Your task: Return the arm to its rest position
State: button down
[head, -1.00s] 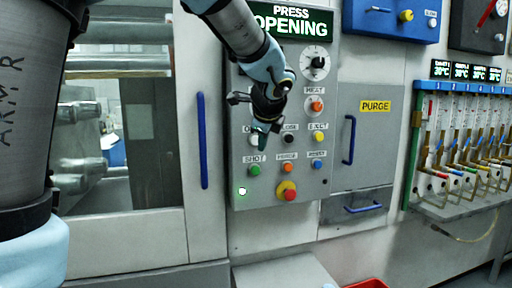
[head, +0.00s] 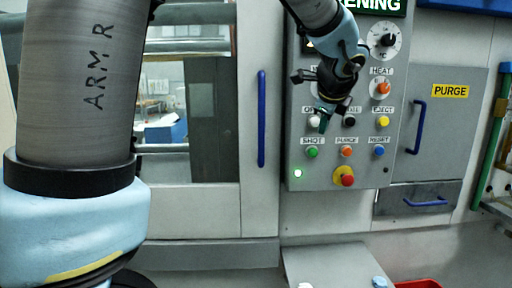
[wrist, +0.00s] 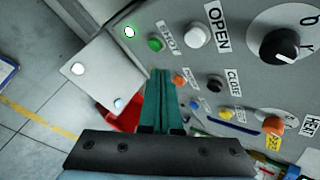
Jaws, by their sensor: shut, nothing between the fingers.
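My gripper (head: 325,119) is in front of the grey control panel (head: 300,172) in the head view, close to the open and close buttons. In the wrist view my gripper (wrist: 160,75) shows its green fingers together, with nothing between them. The panel in the wrist view (wrist: 222,65) carries a white open button (wrist: 196,35), a green shot button (wrist: 155,44) and a black close button (wrist: 214,84). The fingers appear apart from the buttons, though the exact gap cannot be told. My arm reaches in from the top of the head view.
A blue vertical door handle (head: 261,118) is left of the panel. A purge cabinet with a blue handle (head: 417,127) is to the right. A red emergency button (head: 347,181) sticks out low on the panel.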

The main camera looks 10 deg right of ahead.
jog(key=w+a+f+n+g+y, duration=0.1)
jog(key=a+f+n+g, duration=0.1)
jog(key=a+f+n, duration=0.6)
jog(key=a+f+n+g+y, duration=0.1)
jog(key=a+f+n+y, duration=0.2)
jog(key=a, duration=0.8)
jog(key=s+a+f+n+g, duration=0.2)
jog(key=s+a+f+n, duration=0.3)
jog(key=a+n, duration=0.2)
jog(key=s+a+f+n+g+h, duration=0.1)
jog(key=s+a+f+n+g, duration=0.1)
jog(key=s+a+f+n, duration=0.3)
jog(key=a+f+n, duration=0.1)
jog(key=a+n, duration=0.2)
jog(key=a, duration=0.1)
jog(key=shift+a, duration=0.4)
